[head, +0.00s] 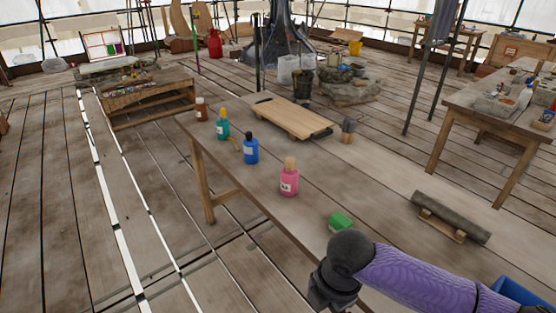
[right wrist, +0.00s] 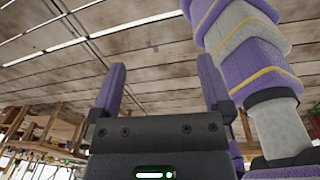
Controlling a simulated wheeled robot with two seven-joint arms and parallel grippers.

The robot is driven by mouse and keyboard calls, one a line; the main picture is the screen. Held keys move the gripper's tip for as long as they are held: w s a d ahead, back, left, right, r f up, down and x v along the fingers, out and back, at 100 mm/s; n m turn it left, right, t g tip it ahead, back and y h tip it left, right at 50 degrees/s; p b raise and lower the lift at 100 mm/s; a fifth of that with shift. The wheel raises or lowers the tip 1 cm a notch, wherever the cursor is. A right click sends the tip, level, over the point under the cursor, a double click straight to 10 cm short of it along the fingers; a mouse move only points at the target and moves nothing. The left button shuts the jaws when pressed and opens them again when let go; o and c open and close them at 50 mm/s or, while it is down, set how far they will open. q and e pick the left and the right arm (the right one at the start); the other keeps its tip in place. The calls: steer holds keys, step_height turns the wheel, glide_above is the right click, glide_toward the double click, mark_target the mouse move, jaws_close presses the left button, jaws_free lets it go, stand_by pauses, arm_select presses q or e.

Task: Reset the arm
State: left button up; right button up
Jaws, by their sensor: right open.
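My right arm (head: 420,278) comes in from the lower right of the head view, purple with a dark rounded joint over the table's near edge. The fingers are not clear in that view. In the right wrist view my right gripper (right wrist: 161,66) shows two purple fingers spread apart with nothing between them. Wooden planks and pale strips show beyond the fingers. Purple and grey links of my own arm fill the right of that view. My left gripper is not in view.
A blue bin (head: 520,292) is at lower right. Floor left of the table is clear.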

steer(key=w+f+m+t+y, duration=0.2)
steer(key=w+f+m, duration=0.2)
steer(key=f+m, duration=0.4)
steer(key=s+d+f+m+h, duration=0.1)
steer(key=s+d+f+m, duration=0.2)
steer(key=f, duration=0.3)
steer(key=s+d+f+m, duration=0.2)
steer(key=s+f+m, duration=0.1)
steer(key=f, duration=0.3)
steer(key=s+d+f+m, duration=0.1)
steer(key=s+f+m, duration=0.1)
steer(key=s, duration=0.7)
steer(key=s+d+f+m+g+h, duration=0.1)
steer(key=s+f, duration=0.4)
steer(key=s, duration=0.5)
steer(key=s+d+f+m+g+h, duration=0.1)
steer(key=s+f+m, duration=0.3)
steer(key=s, duration=0.5)
steer(key=shift+s+d+f, duration=0.15)
steer(key=shift+s+d, duration=0.1)
steer(key=shift+d, duration=0.6)
